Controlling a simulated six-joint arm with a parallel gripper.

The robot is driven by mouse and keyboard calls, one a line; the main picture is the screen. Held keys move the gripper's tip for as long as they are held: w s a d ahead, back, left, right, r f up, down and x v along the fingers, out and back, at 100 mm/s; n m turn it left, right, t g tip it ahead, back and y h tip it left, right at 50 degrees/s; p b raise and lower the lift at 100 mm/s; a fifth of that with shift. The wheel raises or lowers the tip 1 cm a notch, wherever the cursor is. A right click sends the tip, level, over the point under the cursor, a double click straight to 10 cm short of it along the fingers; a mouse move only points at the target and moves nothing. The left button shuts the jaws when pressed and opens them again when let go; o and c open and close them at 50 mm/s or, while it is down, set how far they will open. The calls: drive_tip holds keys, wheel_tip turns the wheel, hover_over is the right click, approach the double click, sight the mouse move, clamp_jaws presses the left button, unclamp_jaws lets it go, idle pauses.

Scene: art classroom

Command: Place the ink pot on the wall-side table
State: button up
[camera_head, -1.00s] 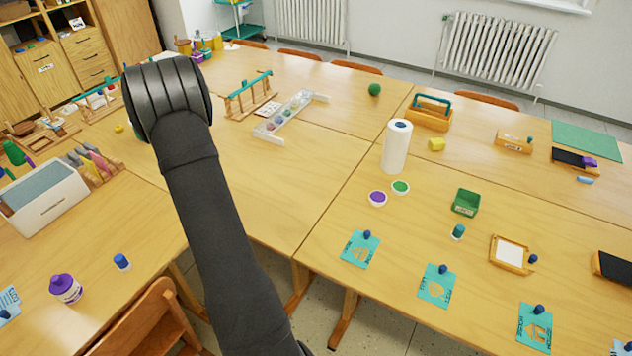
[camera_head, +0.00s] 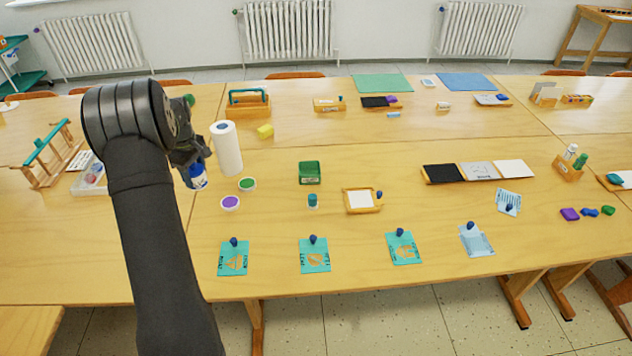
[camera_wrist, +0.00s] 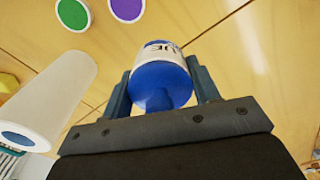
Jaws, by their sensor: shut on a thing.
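The ink pot (camera_head: 197,178), a small pot with a blue cap and a white band, hangs in my gripper (camera_head: 192,160) above the tables, left of the white paper roll. In the wrist view the pot (camera_wrist: 162,80) sits between the two fingers of my gripper (camera_wrist: 160,92), its blue cap facing the camera and part of a dark-lettered label showing. The fingers are shut on its sides. The wall-side table (camera_head: 480,122) is the back row below the radiators. My arm covers part of the left side.
The white paper roll (camera_head: 227,150) stands close beside the pot. On the back row are a wooden caddy (camera_head: 249,106), a yellow block (camera_head: 265,131), a green mat (camera_head: 382,83) and a blue mat (camera_head: 467,81). Purple (camera_head: 230,203) and green (camera_head: 247,184) discs lie nearer. Clear wood shows between items.

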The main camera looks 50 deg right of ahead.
drive_tip(key=s+d+m, duration=0.4)
drive_tip(key=s+d, duration=1.7)
drive_tip(key=d, duration=0.3)
drive_tip(key=w+f, duration=0.2)
drive_tip(key=w, duration=0.1)
drive_tip(key=w+a+f, duration=0.1)
drive_tip(key=w+f, duration=0.1)
drive_tip(key=w, duration=0.2)
drive_tip(key=w+a+f, duration=0.1)
drive_tip(key=w+f, duration=0.1)
drive_tip(key=w, duration=0.2)
drive_tip(key=shift+a+f, duration=0.2)
drive_tip(key=shift+f, duration=0.15)
drive_tip(key=shift+w+f, duration=0.15)
drive_tip(key=shift+f, duration=1.9)
drive_tip(key=shift+f, duration=0.15)
drive_tip(key=o, duration=1.2)
